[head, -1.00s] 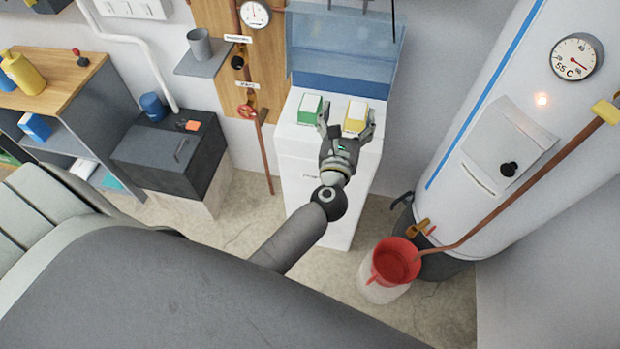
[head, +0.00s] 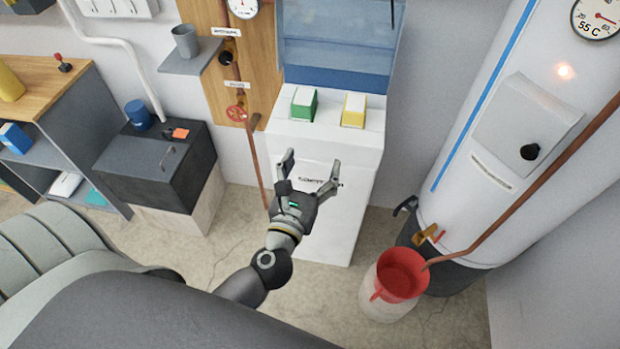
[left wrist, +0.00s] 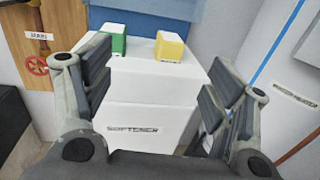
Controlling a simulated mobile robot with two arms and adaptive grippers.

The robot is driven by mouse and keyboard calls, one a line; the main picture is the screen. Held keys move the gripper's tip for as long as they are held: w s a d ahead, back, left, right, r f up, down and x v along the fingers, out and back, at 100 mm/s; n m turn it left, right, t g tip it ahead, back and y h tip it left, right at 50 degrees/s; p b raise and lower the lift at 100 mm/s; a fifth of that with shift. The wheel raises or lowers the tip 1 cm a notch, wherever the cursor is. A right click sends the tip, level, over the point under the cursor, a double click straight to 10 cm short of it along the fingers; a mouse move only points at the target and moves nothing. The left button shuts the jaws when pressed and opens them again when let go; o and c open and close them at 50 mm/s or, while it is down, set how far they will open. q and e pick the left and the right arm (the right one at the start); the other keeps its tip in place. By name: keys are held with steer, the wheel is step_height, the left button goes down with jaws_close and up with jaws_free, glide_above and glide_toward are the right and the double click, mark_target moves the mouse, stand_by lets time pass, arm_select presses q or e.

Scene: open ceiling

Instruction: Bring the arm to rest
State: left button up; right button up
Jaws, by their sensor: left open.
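My left gripper (head: 309,172) is open and empty in the head view. It hangs in front of the white softener cabinet (head: 326,225), apart from it as far as I can tell. Its two fingers also show in the left wrist view (left wrist: 158,95), spread wide with nothing between them. A green and white box (head: 303,104) and a yellow and white box (head: 354,110) stand on the cabinet top, beyond the fingers. Both boxes also show in the left wrist view, green (left wrist: 112,40) and yellow (left wrist: 170,46). My right gripper is not in view.
A white tank (head: 480,130) stands at the right, with a red funnel-topped container (head: 400,275) at its foot. A dark box (head: 150,165) and a shelf unit (head: 75,125) are at the left. A copper pipe (head: 257,160) runs down left of the cabinet.

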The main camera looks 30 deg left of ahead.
arm_select(q)
steer(key=shift+s+f, duration=0.25)
steer(key=shift+s, duration=0.15)
stand_by(0.3)
step_height(320, 180, down, 20)
steer(key=s+d+m+g+h, duration=0.1)
steer(key=d+m+g+h, duration=0.25)
steer(key=m, duration=1.25)
steer(key=s+f+m+g, duration=0.1)
steer(key=s+f+m, duration=0.2)
steer(key=f, duration=0.3)
steer(key=s+f+m+g+h, duration=0.1)
steer(key=s+f+m+g, duration=0.1)
steer(key=f+m, duration=0.25)
steer(key=s+f+m+g, duration=0.1)
steer(key=s+f+m, duration=0.15)
steer(key=f, duration=0.35)
steer(key=s+a+f+m+g, duration=0.2)
steer(key=s+f, duration=0.4)
steer(key=s, duration=0.3)
steer(key=s+a+f+m+g+y, duration=0.1)
steer(key=s+f+m+g, duration=0.3)
steer(key=s, duration=0.6)
steer(key=s+a+f+m+g, duration=0.3)
steer(key=s+f+m, duration=0.5)
steer(key=s, duration=0.1)
steer(key=shift+s+a+f+y, duration=0.15)
steer(key=shift+s+a+y, duration=0.05)
steer(key=shift+y, duration=0.15)
